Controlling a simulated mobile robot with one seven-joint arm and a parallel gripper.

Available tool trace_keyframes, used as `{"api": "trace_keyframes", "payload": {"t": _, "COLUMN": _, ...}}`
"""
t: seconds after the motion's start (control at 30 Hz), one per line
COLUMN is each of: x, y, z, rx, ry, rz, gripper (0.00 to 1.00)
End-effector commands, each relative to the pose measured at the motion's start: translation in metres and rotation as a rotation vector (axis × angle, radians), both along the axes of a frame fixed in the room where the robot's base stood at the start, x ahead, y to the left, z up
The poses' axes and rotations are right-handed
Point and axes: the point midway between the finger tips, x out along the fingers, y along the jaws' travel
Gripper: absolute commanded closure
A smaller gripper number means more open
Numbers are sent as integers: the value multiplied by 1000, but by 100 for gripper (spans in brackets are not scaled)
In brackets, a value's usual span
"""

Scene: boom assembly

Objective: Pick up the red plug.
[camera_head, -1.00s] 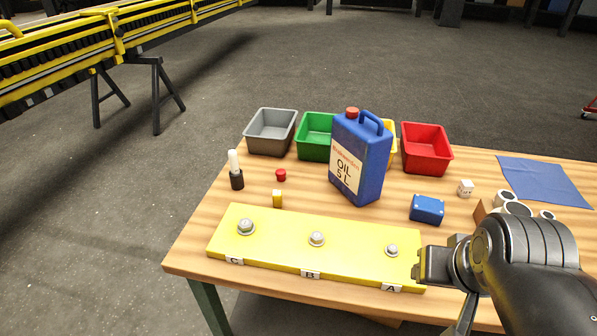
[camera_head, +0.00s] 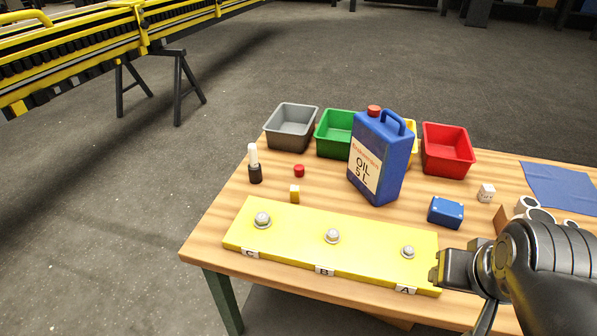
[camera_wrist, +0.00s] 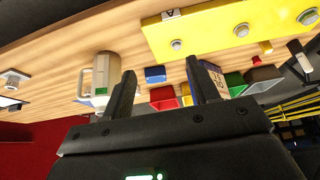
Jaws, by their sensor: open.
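The red plug (camera_head: 299,171) is a small red cylinder standing on the wooden table, left of the blue oil can (camera_head: 380,160) and behind a small yellow block (camera_head: 295,194). In the wrist view a small red spot that looks like the plug (camera_wrist: 256,60) shows at the right, beyond the fingers. My gripper (camera_head: 438,268) is at the right end of the yellow plate, well to the right of the plug and nearer the front edge. In the wrist view its fingers (camera_wrist: 160,72) are apart with nothing held between them.
The yellow plate (camera_head: 290,245) with bolts lies along the front. A black-and-white bottle (camera_head: 254,165) stands left of the plug. Grey (camera_head: 290,128), green (camera_head: 333,135) and red (camera_head: 447,152) bins stand behind. A blue box (camera_head: 445,212) lies right of the can.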

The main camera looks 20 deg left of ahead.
Motion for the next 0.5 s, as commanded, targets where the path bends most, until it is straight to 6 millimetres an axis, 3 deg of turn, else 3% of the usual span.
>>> {"api": "trace_keyframes", "payload": {"t": 0.17, "x": 5, "y": 1, "z": 3, "rx": -1, "ry": 1, "rz": 5, "gripper": 45}}
{"api": "trace_keyframes", "payload": {"t": 0.27, "x": 21, "y": 6, "z": 12, "rx": -2, "ry": 6, "rz": 24, "gripper": 45}}
{"api": "trace_keyframes", "payload": {"t": 0.5, "x": 94, "y": 33, "z": 41, "rx": -8, "ry": 24, "rz": 100, "gripper": 45}}
